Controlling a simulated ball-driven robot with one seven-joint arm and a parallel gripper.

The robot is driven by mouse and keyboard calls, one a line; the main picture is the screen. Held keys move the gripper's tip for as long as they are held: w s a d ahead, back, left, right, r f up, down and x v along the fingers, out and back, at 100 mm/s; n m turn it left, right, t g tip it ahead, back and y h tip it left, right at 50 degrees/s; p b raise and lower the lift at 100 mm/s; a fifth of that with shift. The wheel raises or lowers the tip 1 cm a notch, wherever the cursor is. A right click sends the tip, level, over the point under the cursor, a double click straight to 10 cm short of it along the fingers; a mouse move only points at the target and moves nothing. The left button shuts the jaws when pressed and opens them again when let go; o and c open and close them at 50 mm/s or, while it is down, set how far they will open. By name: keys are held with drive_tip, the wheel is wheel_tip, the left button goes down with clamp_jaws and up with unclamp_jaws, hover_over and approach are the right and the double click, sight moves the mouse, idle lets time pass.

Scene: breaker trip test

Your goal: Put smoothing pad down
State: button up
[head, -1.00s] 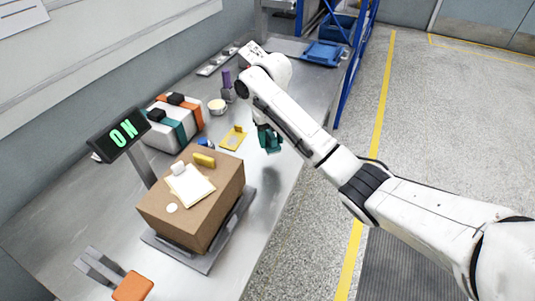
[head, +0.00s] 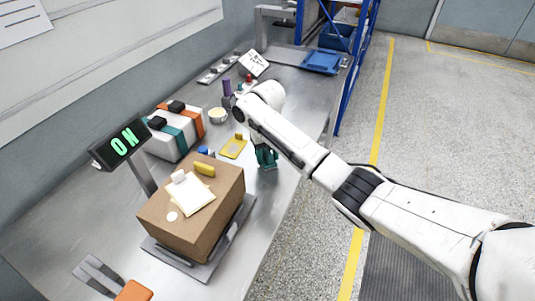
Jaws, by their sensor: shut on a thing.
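My gripper (head: 266,155) hangs below the end of my white arm, over the right side of the metal bench, and is mostly hidden by the arm. It is shut on a teal piece (head: 268,164), which I take for the smoothing pad. The pad's edge is close to the bench surface; I cannot tell whether it touches. A yellow plate with a small knob (head: 233,148) lies on the bench just left of my gripper. A brown carton (head: 205,217) with a white sheet (head: 190,194) and a yellow block (head: 204,170) on top stands nearer.
The carton rests on a grey scale (head: 190,263) with an ON display (head: 124,141). A strapped white pack (head: 172,137), a cup (head: 217,115) and a blue tray (head: 322,61) stand on the bench. Bare bench (head: 262,200) shows right of the carton.

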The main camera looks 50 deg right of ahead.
drive_tip(key=o, duration=0.9)
drive_tip(key=shift+f, duration=0.1)
drive_tip(key=shift+o, duration=0.2)
wheel_tip(320, 180, up, 12)
drive_tip(key=p, duration=0.1)
drive_tip(key=shift+r, duration=0.2)
